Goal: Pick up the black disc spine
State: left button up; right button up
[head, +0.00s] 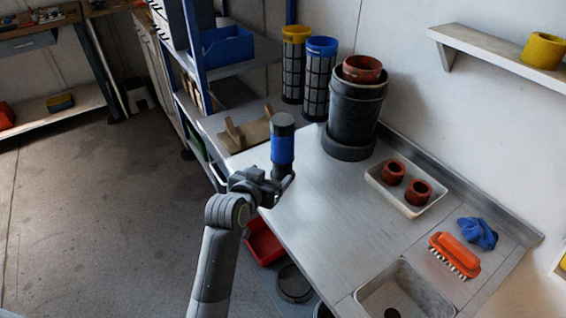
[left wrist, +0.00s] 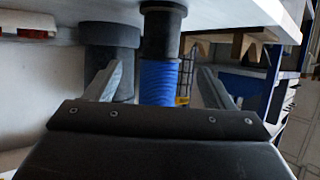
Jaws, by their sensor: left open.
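The black disc spine appears to be the upright black cylinder with a blue ribbed band (head: 282,148), near the left edge of the metal bench. My left gripper (head: 280,184) is at its lower part in the head view and hides its base. In the left wrist view the blue band (left wrist: 158,83) shows between the two spread fingers of my left gripper (left wrist: 157,78), with gaps on both sides. The gripper is open and holds nothing. My right gripper is not in view.
A wooden cradle (head: 245,132) stands behind the spine. Yellow-topped (head: 294,62) and blue-topped (head: 318,80) mesh cylinders and a large dark canister (head: 354,112) stand at the back. A tray (head: 380,181) with red-brown rings, an orange brush (head: 455,253) and blue cloth (head: 478,233) lie right. The bench middle is clear.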

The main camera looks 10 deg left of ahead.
aim_at(279, 167)
pick_arm(q)
jog(key=x, duration=0.6)
jog(key=shift+f+x, duration=0.1)
jog(key=shift+x, duration=1.2)
jog(key=shift+f+x, duration=0.15)
jog(key=shift+x, duration=1.1)
jog(key=shift+s+a, duration=0.1)
jog(key=shift+c, duration=0.5)
jog(key=c, duration=1.1)
